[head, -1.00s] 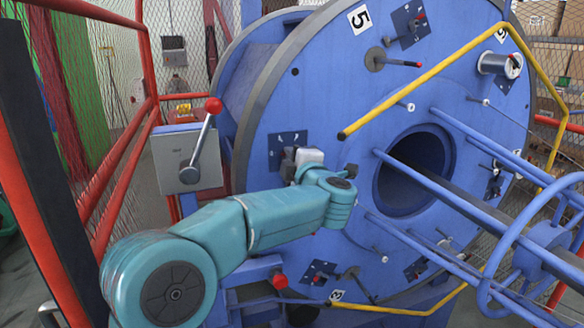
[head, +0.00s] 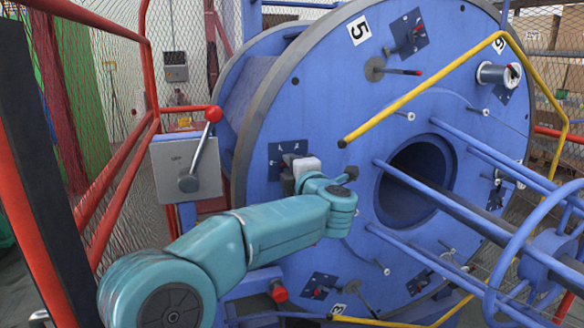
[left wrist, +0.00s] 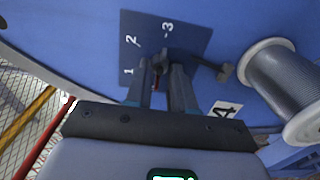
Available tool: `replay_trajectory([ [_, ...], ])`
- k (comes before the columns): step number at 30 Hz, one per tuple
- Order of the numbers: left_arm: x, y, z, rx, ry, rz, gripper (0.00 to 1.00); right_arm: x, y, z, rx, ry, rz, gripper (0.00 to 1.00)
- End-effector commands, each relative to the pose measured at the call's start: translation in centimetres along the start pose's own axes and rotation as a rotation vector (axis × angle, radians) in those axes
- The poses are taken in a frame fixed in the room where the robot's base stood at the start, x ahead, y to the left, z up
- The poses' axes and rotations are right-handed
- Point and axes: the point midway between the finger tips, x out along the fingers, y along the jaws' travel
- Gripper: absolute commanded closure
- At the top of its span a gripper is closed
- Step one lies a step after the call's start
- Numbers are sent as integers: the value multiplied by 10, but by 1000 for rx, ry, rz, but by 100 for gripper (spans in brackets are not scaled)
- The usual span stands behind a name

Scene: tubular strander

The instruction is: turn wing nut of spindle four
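The dark plate of spindle four (left wrist: 190,35), marked 1, 2 and 3, is on the blue disc. The wing nut (left wrist: 160,62) is in front of this plate in the left wrist view, small and partly hidden by the fingers. My left gripper (left wrist: 159,75) has one finger on each side of the wing nut, with a narrow gap between them; it looks shut on the nut. A label 4 (left wrist: 226,110) lies to the right of the fingers. In the head view my left gripper (head: 294,170) is at the plate (head: 274,158), and its wrist hides the nut. My right gripper is not in view.
A wire spool (left wrist: 278,78) and a dark lever (left wrist: 224,72) are right of the plate. In the head view, a grey box with a red-knobbed lever (head: 188,165) stands left of the disc (head: 330,110). A yellow bar (head: 410,95) and blue rods (head: 470,210) are to the right.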

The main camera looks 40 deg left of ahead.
Motion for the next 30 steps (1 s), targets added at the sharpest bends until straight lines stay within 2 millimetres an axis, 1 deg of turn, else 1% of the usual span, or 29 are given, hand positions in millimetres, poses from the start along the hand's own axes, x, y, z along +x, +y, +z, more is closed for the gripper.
replay_trajectory([
  [10, -2, 1, 0, 2, -2, 2, 66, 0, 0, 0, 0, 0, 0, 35],
  [14, -16, 0, 1, 2, -5, 2, 66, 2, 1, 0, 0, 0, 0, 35],
  [17, -38, 0, 1, 1, -7, 3, 66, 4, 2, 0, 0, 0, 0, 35],
  [24, -103, 0, 2, 2, -9, 2, 66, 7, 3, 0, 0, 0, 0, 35],
  [27, -126, 0, 2, 1, -7, 2, 66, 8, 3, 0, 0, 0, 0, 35],
  [30, -144, 0, 1, 1, -5, 2, 66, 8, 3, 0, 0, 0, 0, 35],
])
